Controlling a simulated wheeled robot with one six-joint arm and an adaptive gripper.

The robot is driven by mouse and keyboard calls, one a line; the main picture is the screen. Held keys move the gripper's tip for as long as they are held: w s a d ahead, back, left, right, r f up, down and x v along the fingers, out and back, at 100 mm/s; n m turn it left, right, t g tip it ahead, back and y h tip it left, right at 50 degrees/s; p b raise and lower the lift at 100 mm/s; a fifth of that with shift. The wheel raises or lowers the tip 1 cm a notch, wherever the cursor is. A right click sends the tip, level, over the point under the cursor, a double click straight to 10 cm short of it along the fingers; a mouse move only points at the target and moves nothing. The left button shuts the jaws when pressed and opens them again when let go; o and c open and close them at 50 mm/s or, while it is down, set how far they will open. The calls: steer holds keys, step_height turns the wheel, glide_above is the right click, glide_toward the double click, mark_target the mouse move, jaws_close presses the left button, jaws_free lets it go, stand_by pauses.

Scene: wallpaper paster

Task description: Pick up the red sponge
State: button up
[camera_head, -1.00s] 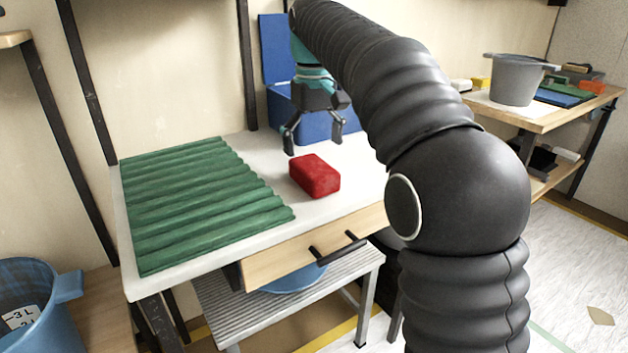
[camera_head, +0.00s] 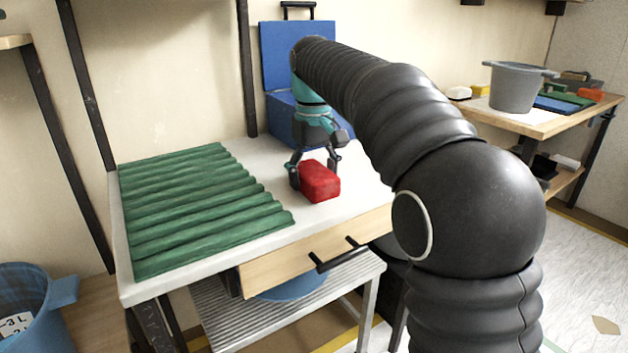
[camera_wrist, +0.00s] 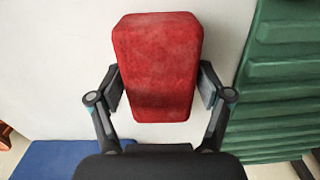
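The red sponge (camera_head: 320,181) lies on the white tabletop, beside the green corrugated sheet. My gripper (camera_head: 314,168) is lowered over it, with one finger on the sponge's left and the other partly hidden behind it. In the wrist view the sponge (camera_wrist: 158,66) fills the upper middle. The two fingers of my gripper (camera_wrist: 160,88) stand on either side of its near part. The fingers are spread about as wide as the sponge, and I cannot tell whether the pads touch it.
The green corrugated sheet (camera_head: 195,208) covers the table's left part. A blue case (camera_head: 296,55) stands open behind the gripper. A drawer (camera_head: 300,262) is under the front edge. A grey bucket (camera_head: 513,88) stands on another table at right. The white tabletop (camera_head: 350,205) right of the sponge is clear.

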mark_target(315, 170)
steer(key=c, duration=0.5)
steer(key=shift+o, duration=0.2)
steer(key=shift+r, duration=0.45)
step_height(315, 170, up, 4)
steer(key=shift+d+f+p, duration=0.1)
steer(key=shift+d+p, duration=0.05)
steer(key=shift+p, duration=0.55)
steer(key=s+d+r, duration=0.1)
steer(key=d+r, duration=0.1)
steer(key=d, duration=0.1)
steer(key=s+d+r, duration=0.2)
steer(key=d, duration=0.2)
steer(key=s+d+r, duration=0.1)
steer(key=d+r, duration=0.1)
steer(key=d, duration=0.1)
steer(key=shift+s+d+r, duration=0.2)
steer(key=shift+d, duration=0.05)
